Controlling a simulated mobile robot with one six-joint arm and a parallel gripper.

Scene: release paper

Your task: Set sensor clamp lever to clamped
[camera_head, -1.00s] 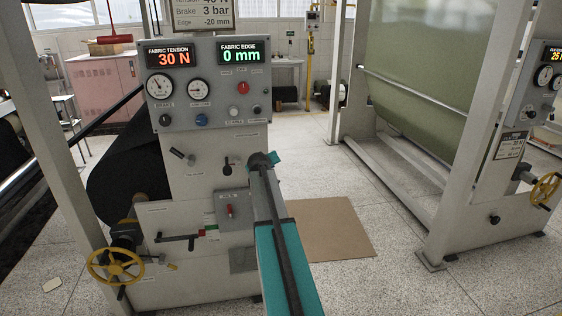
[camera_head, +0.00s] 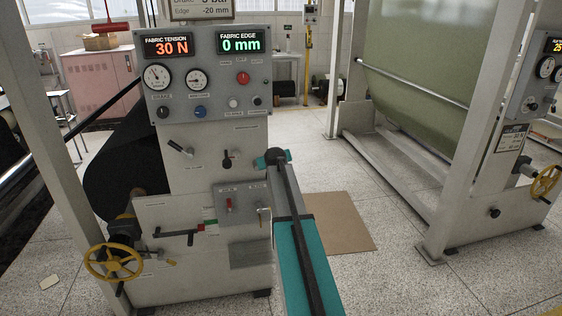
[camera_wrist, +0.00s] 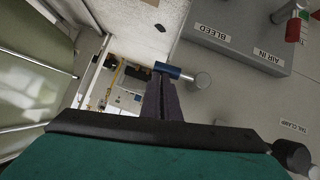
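In the wrist view the dark fingers (camera_wrist: 162,98) look together with nothing held. A blue-ended rod with a silver base (camera_wrist: 175,71) lies just beyond their tips.
A grey box with a red lever (camera_head: 229,202) is below, its BLEED and AIR IN labels (camera_wrist: 212,31) showing upside down. A black-handled lever (camera_head: 176,233) and yellow handwheel (camera_head: 112,262) are lower left. Floor right of the machine is open, with a brown mat (camera_head: 345,230).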

